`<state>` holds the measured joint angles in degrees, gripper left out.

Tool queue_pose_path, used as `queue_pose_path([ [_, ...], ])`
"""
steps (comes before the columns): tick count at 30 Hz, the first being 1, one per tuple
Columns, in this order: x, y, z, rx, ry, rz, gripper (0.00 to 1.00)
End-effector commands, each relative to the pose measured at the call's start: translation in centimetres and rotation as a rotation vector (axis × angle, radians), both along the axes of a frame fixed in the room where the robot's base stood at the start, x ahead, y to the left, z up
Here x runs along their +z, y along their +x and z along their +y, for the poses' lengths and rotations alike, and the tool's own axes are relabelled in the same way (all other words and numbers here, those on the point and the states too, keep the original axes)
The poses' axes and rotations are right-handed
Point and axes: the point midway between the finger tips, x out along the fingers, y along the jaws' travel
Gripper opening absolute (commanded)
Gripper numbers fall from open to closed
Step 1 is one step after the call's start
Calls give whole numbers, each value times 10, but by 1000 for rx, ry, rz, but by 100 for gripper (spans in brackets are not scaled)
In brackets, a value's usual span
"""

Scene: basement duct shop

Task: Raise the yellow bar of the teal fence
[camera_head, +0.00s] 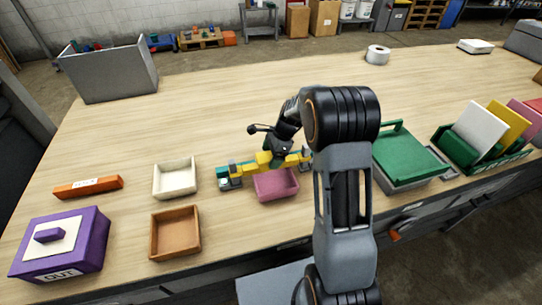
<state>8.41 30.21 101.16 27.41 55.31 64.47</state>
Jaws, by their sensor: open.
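The teal fence (233,171) stands near the middle of the table, its left end in plain sight. Its yellow bar (243,169) runs left to right, low along the fence. My gripper (268,160) is open and comes down from above over the middle of the bar. The gripper and my arm hide part of the bar and the fence's right side. I cannot tell whether the fingers touch the bar.
A cream tray (175,179), a brown tray (175,233) and a purple box (60,244) are left. A green-lidded box (408,157) and a file rack (476,149) are right.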

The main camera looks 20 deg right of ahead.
Motion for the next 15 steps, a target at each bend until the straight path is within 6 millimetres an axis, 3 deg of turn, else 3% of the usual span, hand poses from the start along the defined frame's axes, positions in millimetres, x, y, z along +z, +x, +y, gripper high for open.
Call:
queue_pose_path([
  [13,-7,0,3,0,0,1,83],
  [15,-7,0,3,0,0,1,77],
])
